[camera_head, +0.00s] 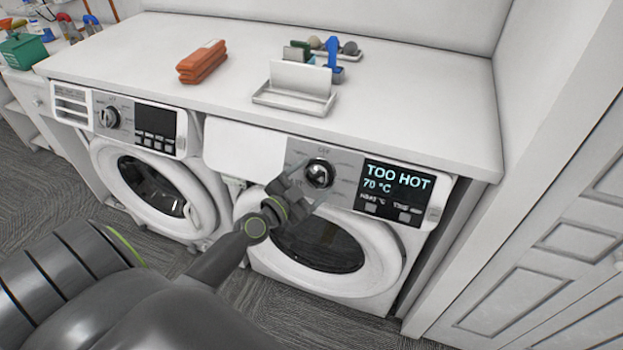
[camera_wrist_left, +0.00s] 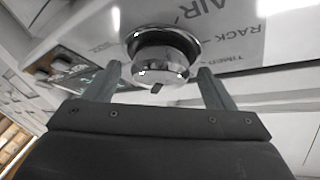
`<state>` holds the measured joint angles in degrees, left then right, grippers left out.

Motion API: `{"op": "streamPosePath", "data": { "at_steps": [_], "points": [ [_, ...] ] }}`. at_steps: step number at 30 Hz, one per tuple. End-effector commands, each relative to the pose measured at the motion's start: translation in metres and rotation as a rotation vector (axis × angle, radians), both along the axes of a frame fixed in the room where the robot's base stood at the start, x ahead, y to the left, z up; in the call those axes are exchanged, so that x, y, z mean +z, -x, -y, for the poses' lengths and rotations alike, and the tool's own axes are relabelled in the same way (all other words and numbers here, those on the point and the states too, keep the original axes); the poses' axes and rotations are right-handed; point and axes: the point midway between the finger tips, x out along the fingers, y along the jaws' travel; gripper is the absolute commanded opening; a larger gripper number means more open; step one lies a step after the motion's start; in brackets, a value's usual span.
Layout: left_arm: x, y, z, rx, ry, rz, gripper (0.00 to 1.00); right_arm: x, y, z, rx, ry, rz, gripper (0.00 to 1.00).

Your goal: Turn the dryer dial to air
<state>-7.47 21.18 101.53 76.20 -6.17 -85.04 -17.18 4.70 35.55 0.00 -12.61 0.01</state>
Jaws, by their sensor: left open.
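The dryer (camera_head: 340,245) is the right-hand machine under the counter. Its display (camera_head: 397,188) reads TOO HOT, 70 °C. The dial (camera_head: 320,174) is a shiny round knob on the grey panel left of the display. In the left wrist view the dial (camera_wrist_left: 158,62) sits ahead between my fingers, with the labels AIR, RACK and TIMED printed around it. A small dark mark shows on the knob's lower rim. My left gripper (camera_head: 307,187) is open at the dial, its fingers (camera_wrist_left: 158,82) on either side of the knob with gaps visible. My right gripper is not in view.
A washer (camera_head: 150,170) stands to the left. The white counter (camera_head: 420,110) above holds orange folded cloths (camera_head: 202,62) and a white tray (camera_head: 293,101) with a card. White panelled doors (camera_head: 560,235) close off the right side.

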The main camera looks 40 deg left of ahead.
Motion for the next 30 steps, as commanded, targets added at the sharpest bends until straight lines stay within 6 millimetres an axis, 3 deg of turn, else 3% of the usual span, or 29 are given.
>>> {"op": "streamPosePath", "data": {
  "at_steps": [6,16,30],
  "points": [
    [-0.0001,0.0000,0.0001,0.000,0.000,0.000,0.74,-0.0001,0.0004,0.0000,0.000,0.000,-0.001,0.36],
    [0.0001,0.0002,-0.0001,0.000,0.000,0.000,0.33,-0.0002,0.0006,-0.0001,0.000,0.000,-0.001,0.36],
    [-0.0015,0.0003,0.0016,0.062,0.117,0.027,0.33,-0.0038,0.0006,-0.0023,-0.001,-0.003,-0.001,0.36]
  ]
}}
